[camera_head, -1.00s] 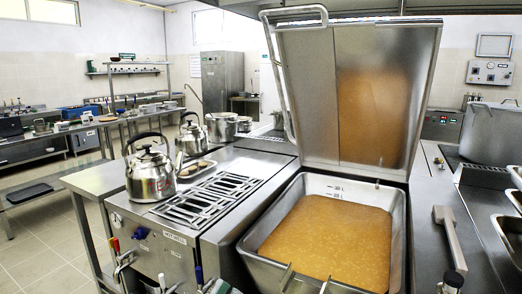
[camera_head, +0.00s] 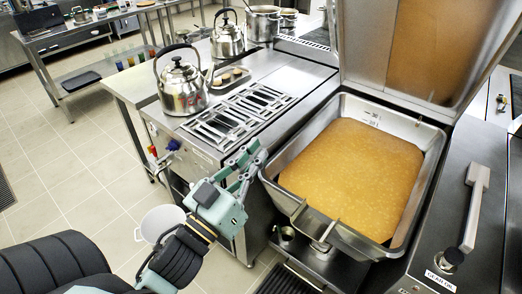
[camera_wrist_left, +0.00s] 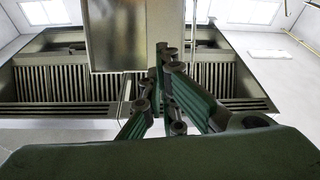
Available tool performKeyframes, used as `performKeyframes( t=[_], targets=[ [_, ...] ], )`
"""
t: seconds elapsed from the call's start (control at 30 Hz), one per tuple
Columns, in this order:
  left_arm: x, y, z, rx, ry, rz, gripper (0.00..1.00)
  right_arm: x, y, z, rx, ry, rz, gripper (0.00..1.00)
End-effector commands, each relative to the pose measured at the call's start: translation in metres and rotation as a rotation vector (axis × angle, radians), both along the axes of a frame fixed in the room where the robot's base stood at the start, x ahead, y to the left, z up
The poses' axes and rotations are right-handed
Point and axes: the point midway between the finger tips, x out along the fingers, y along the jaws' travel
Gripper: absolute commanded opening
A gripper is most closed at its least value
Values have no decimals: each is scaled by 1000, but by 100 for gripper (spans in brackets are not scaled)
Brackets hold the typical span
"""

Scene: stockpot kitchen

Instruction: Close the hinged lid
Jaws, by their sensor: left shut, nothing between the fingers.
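The hinged lid (camera_head: 420,45) stands raised at the back of the pan, its inner side reflecting orange. Its upper edge is out of the head view. My left gripper (camera_head: 250,155) is shut and empty, beside the pan's left front corner and apart from the lid. Its fingers (camera_wrist_left: 165,55) show closed together in the left wrist view. My right gripper is out of view.
A stove with a slotted grate (camera_head: 240,110) and kettles (camera_head: 182,85) stands left of the pan. A counter with a lever handle (camera_head: 473,205) is at the right. A white pot (camera_head: 160,222) is low beside my left arm. Tiled floor at the left is clear.

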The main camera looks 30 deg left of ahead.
Motion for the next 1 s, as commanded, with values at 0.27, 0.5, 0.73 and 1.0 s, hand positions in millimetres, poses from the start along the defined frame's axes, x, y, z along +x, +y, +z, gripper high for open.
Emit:
performKeyframes(
  t=[0.27,0.5,0.73,1.0],
  targets=[
    [55,-5,22,2,-4,0,0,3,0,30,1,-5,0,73],
    [70,-9,-3,-4,4,3,0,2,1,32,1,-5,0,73],
    [69,-11,-18,-1,0,1,0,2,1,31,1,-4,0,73],
    [68,-12,-19,0,-1,0,0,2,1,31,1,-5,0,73]
  ],
)
